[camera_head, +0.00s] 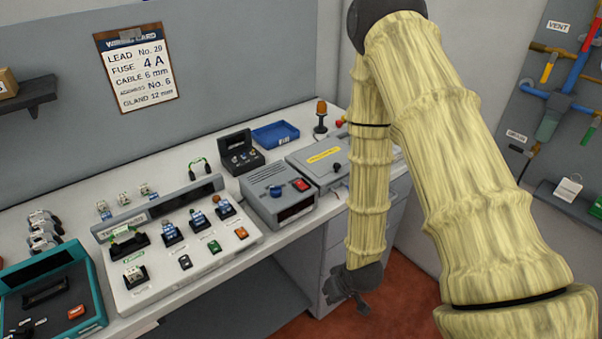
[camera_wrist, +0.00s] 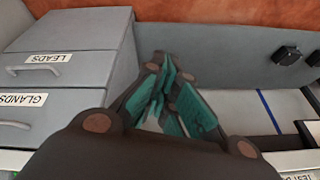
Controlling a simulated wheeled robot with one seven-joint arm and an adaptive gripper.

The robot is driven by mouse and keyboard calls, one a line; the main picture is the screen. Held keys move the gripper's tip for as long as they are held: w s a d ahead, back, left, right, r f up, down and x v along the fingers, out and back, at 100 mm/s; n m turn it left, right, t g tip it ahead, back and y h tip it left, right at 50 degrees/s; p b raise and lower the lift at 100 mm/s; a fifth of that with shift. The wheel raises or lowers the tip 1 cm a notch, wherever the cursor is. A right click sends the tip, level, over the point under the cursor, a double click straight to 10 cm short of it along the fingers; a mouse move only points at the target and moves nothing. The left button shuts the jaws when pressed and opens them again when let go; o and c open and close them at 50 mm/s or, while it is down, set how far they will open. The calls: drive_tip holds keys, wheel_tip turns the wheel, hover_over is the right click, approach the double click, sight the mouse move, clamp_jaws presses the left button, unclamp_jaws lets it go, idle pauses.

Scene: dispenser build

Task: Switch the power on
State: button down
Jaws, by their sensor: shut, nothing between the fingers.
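In the head view a grey box (camera_head: 270,192) with a dark display, a blue knob (camera_head: 276,191) and a red switch (camera_head: 300,185) stands on the bench. Left of it is a pale sloped test board (camera_head: 160,285) with black, green and orange rockers along its front; the orange one (camera_head: 241,233) is nearest the grey box. I cannot read which control is the power switch or its position. My gripper (camera_head: 362,307) hangs low in front of the bench, beside the drawers and apart from these controls. In the wrist view my gripper's fingers (camera_wrist: 165,90) are together with nothing between them.
A teal box (camera_head: 95,300) with an orange switch is at the bench's left end. A grey case (camera_head: 318,165), blue tray (camera_head: 275,135) and beacon (camera_head: 321,115) are farther right. Drawers marked LEADS and GLANDS (camera_wrist: 55,105) show in the wrist view. Red floor lies below.

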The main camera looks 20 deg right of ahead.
drive_tip(key=w+d+r+n+t, duration=0.1)
drive_tip(key=w+r+t, duration=0.1)
drive_tip(key=w+r, duration=0.4)
drive_tip(key=w+d+r+n+t+y, duration=0.1)
drive_tip(key=w+r, duration=0.6)
drive_tip(key=r, duration=0.8)
drive_tip(key=w+r+n+t+y, duration=0.1)
drive_tip(key=w+r+t, duration=0.1)
drive_tip(key=w+r, duration=0.4)
wheel_tip(320, 180, up, 5)
drive_tip(key=shift+w+d+f+t+p, duration=0.2)
drive_tip(key=shift+w+d+t+p, duration=0.2)
drive_tip(key=p, duration=0.4)
hover_over(301, 183)
drive_tip(key=f, duration=0.7)
drive_tip(key=shift+s, duration=0.25)
drive_tip(key=shift+w+f+p, duration=0.2)
drive_tip(key=shift+f+p, duration=0.3)
drive_tip(key=shift+f, duration=1.1)
drive_tip(key=shift+f, duration=0.15)
